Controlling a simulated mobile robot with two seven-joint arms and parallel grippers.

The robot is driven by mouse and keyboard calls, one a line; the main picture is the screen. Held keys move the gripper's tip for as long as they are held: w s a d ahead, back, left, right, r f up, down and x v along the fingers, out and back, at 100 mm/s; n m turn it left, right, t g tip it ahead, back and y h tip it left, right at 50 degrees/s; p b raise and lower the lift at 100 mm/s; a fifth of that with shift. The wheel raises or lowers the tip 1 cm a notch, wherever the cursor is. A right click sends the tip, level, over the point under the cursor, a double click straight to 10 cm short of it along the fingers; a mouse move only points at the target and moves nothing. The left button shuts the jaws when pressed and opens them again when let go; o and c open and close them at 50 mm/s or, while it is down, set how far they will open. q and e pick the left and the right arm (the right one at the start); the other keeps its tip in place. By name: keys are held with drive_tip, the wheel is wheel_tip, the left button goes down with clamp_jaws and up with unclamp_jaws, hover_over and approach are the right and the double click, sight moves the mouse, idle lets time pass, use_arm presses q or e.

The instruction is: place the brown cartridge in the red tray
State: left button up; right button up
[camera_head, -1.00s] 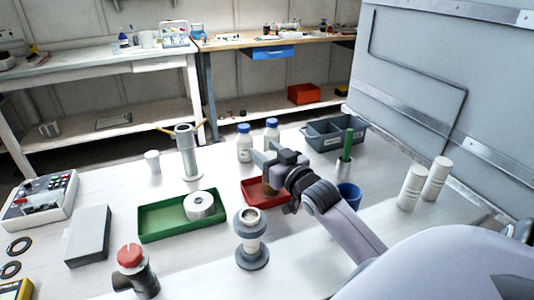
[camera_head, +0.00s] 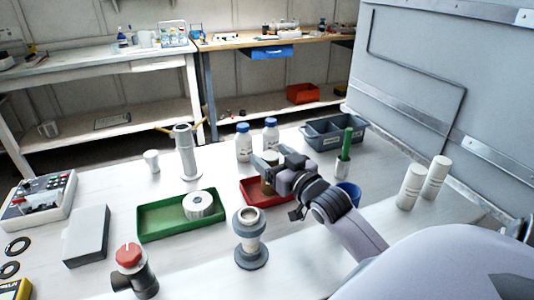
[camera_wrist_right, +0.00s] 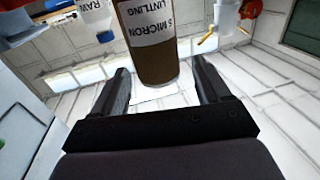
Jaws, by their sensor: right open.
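The brown cartridge (camera_head: 268,187) shows at the red tray, partly hidden by my right gripper. In the right wrist view the cartridge (camera_wrist_right: 150,45), with a white printed label, lies between and beyond my spread fingers, with a gap on each side. The red tray (camera_head: 250,194) is on the white table, right of the green tray; my gripper and wrist cover part of it. My right gripper (camera_head: 268,163) is open, over the tray and around the cartridge's upper part. I cannot tell whether the cartridge rests on the tray floor. My left gripper is not in view.
A green tray (camera_head: 160,217) with a white roll (camera_head: 198,205) is to the left. A grey flanged post (camera_head: 250,240) stands close in front. White bottles (camera_head: 243,143), a grey bin (camera_head: 335,133), a blue cup (camera_head: 350,192) and white cylinders (camera_head: 411,187) stand around.

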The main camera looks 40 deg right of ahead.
drive_tip(key=shift+s+a, duration=0.15)
drive_tip(key=shift+s, duration=1)
drive_tip(key=shift+s+a, duration=0.1)
drive_tip(key=shift+s, duration=1)
